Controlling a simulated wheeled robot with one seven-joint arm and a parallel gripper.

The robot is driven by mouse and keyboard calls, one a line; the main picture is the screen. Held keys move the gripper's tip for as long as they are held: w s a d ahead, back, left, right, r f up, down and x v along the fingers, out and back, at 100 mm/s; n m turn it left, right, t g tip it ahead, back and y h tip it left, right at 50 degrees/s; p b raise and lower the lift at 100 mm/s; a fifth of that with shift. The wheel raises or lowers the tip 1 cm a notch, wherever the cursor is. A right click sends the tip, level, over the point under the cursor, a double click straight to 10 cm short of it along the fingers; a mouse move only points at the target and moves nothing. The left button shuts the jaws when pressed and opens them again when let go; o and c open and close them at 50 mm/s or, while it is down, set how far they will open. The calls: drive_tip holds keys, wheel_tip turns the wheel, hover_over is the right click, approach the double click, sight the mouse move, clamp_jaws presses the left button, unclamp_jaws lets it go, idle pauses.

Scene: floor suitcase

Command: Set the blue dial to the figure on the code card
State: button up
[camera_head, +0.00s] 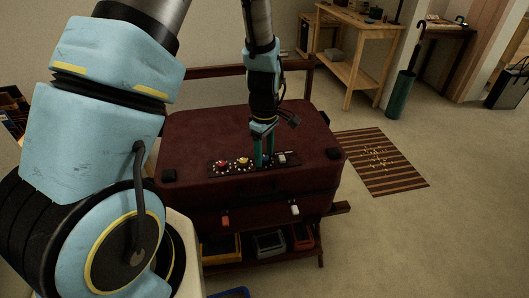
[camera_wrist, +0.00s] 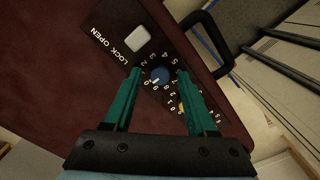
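The dark red suitcase (camera_head: 235,130) lies flat and shut on a low wooden stand. Its black panel (camera_wrist: 110,28) carries a row of dials. In the wrist view the blue dial (camera_wrist: 160,75) sits between my fingertips, ringed by white figures. Its white mark is at the lower left of the knob; I cannot read the figure there surely. My gripper (camera_head: 263,162) points down at the panel and hides the blue dial in the head view. In the wrist view my gripper (camera_wrist: 161,72) is open, with gaps beside the knob. I cannot make out a code card.
A red dial (camera_head: 221,163) and yellow dial (camera_head: 243,162) lie left of my gripper. A white switch (camera_wrist: 138,38) marked LOCK OPEN sits beside the blue dial. An orange latch (camera_head: 225,221) and white latch (camera_head: 294,210) are on the suitcase front. Coloured bins (camera_head: 270,243) stand below.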

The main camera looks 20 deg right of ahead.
clamp_jaws()
drive_tip(key=shift+m, duration=0.4)
drive_tip(key=m, duration=0.4)
drive_tip(key=shift+m, duration=0.4)
drive_tip(key=m, duration=1)
drive_tip(key=shift+m, duration=0.4)
drive_tip(key=m, duration=0.4)
drive_tip(key=shift+m, duration=0.4)
